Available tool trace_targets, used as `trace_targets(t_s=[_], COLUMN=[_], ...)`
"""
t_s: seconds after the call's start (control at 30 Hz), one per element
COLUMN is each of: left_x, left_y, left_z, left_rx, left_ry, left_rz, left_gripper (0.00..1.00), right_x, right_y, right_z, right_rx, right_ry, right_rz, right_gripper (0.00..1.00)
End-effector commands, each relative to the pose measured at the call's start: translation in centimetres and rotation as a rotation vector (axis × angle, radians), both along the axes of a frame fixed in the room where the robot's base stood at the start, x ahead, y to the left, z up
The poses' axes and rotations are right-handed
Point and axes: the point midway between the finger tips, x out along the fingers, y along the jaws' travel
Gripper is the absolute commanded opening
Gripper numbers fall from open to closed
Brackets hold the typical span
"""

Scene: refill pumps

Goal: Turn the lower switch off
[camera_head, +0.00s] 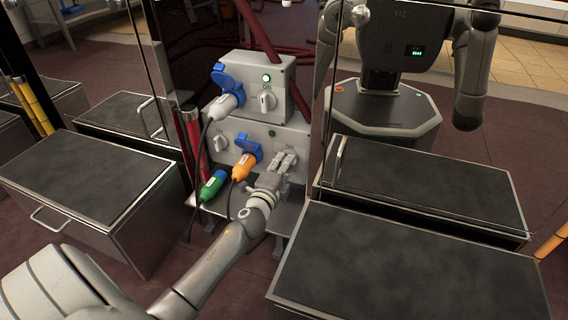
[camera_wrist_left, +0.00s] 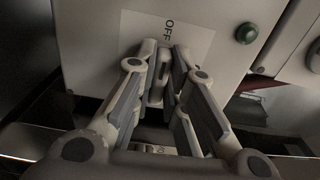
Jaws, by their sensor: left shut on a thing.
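The lower switch is a light grey knob (camera_wrist_left: 158,83) on the front of the lower grey control box (camera_head: 258,133). My left gripper (camera_head: 284,163) reaches it from the front and hides most of it in the head view. In the left wrist view, my left gripper (camera_wrist_left: 163,84) is shut on the knob, with one finger on each side. A label reading OFF (camera_wrist_left: 168,30) is on the panel beside the knob. A dark green lamp (camera_head: 272,133) sits above the switch and looks unlit; it also shows in the left wrist view (camera_wrist_left: 246,33). My right gripper is not in view.
An orange plug (camera_head: 244,166) and a green plug (camera_head: 213,185) are close left of my gripper. Dark-topped cabinets (camera_head: 400,265) flank the boxes.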

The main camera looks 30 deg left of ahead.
Motion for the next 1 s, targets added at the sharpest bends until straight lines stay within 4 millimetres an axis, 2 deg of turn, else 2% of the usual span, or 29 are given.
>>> trace_targets(t_s=[0.07, 0.1, 0.27, 0.67, 0.77, 1.0], left_x=[0.0, 0.0, 0.0, -0.4, -1.3, -5.3], left_y=[0.0, 0.0, 0.0, -0.1, -0.3, -1.3], left_z=[-0.1, -0.1, -0.1, -0.1, -0.1, -0.2], left_rx=[-0.005, -0.005, -0.003, 0.0, 0.0, -0.003], left_ry=[0.002, 0.002, 0.001, 0.002, 0.002, 0.003], left_rz=[0.001, 0.001, 0.001, 0.0, 0.0, 0.001], left_gripper=[0.0, 0.14, 0.34, 0.34, 0.34, 0.34], right_x=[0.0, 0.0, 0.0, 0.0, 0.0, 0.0], right_y=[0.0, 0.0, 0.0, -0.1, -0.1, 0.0], right_z=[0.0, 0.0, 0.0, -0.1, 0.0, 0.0], right_rx=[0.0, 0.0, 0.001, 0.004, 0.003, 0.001], right_ry=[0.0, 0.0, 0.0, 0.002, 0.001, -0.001], right_rz=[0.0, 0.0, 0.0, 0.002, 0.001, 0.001], right_gripper=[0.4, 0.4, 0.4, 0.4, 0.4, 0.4])
